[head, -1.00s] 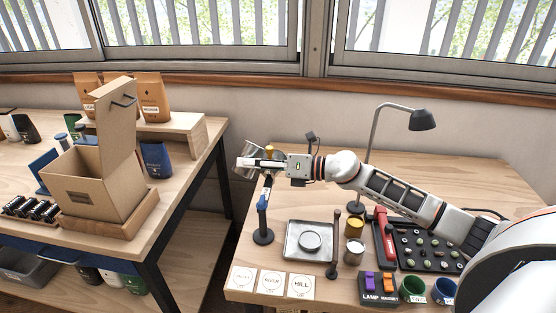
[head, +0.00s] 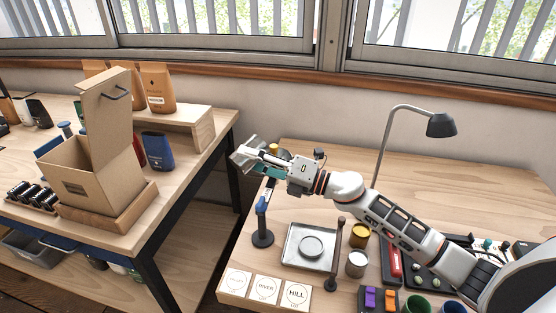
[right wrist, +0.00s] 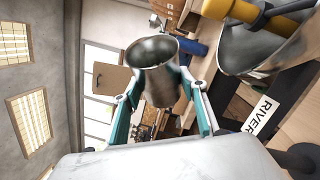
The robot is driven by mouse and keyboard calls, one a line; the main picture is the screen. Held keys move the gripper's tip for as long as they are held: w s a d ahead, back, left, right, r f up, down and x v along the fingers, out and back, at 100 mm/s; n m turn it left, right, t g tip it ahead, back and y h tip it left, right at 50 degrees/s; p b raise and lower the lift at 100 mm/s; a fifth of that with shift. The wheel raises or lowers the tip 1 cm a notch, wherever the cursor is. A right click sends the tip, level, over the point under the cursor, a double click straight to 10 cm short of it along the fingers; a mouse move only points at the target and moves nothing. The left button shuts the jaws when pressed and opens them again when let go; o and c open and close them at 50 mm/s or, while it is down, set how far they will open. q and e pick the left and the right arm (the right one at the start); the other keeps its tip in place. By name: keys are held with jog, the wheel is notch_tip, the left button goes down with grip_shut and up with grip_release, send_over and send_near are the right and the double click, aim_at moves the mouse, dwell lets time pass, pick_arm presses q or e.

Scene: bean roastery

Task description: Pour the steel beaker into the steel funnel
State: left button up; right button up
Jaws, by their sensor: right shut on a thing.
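The steel beaker (head: 243,156) is held in my right gripper (head: 262,161), at the left edge of the right table, and looks tilted in the head view. In the right wrist view the beaker (right wrist: 158,82) sits between both teal fingers of the gripper (right wrist: 165,103), with its open mouth showing bare metal. Its contents cannot be made out. The steel funnel (right wrist: 255,48) shows at the upper right of the wrist view, apart from the beaker, with a yellow part across it. In the head view the funnel is mostly hidden by my gripper. My left gripper is not in view.
A black-based stand (head: 262,238) with a blue clamp stands below my gripper. Next to it are a square metal tray (head: 292,255), a dark post (head: 338,250), yellow and silver tins, and lettered cards (head: 297,293). A lamp (head: 441,125) stands behind my arm. The back of the table is clear.

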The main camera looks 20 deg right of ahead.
jog(key=shift+w+d, duration=0.1)
jog(key=shift+d, duration=0.05)
jog(key=shift+r, duration=0.1)
jog(key=shift+a, duration=0.25)
jog(key=shift+d+r+m, duration=0.15)
jog(key=shift+d+m, duration=0.2)
jog(key=shift+m, duration=0.15)
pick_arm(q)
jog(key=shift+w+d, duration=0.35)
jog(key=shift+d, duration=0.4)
pick_arm(e)
jog(key=shift+a, duration=0.1)
